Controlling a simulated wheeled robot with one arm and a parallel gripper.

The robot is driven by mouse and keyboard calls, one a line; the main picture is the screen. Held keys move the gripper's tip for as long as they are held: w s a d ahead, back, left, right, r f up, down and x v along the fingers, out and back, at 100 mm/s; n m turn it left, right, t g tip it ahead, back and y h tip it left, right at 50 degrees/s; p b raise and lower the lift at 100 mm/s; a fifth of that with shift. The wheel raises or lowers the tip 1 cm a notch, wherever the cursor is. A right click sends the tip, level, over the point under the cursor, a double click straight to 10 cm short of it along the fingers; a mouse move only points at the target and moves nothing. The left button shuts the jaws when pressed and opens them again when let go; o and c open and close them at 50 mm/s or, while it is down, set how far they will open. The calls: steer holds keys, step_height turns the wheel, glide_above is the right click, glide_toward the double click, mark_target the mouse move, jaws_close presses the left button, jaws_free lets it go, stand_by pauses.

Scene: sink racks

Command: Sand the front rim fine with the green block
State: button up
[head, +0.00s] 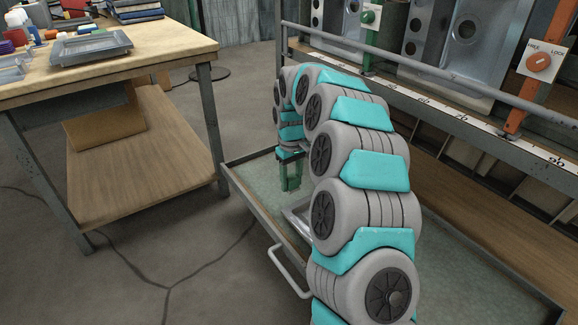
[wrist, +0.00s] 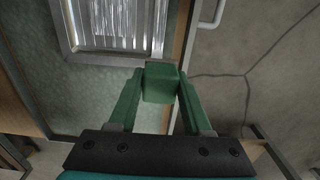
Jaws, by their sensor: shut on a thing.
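My gripper (wrist: 160,88) is shut on a green block (wrist: 161,78), held between its two green fingers. In the head view my gripper (head: 290,176) points down over the green-grey tray bench, and the block is hard to tell from the fingers. A metal sink with a pale rim (head: 292,218) lies on the bench, mostly hidden behind my arm. In the wrist view the sink's rim (wrist: 105,57) is just beyond the block, near its corner. I cannot tell whether the block touches the rim.
A rail with a handle (head: 285,270) edges the bench (head: 250,178). A wooden table (head: 130,62) with trays and bottles stands left. Open floor lies between.

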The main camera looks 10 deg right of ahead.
steer(key=shift+w+f+n, duration=0.1)
steer(key=shift+w+n, duration=0.2)
steer(key=shift+w, duration=0.25)
steer(key=shift+f, duration=0.2)
step_height(320, 180, down, 5)
steer(key=shift+s+r+b, duration=0.1)
steer(key=shift+r+b, duration=0.05)
steer(key=shift+b, duration=0.9)
steer(key=shift+a+r, duration=0.1)
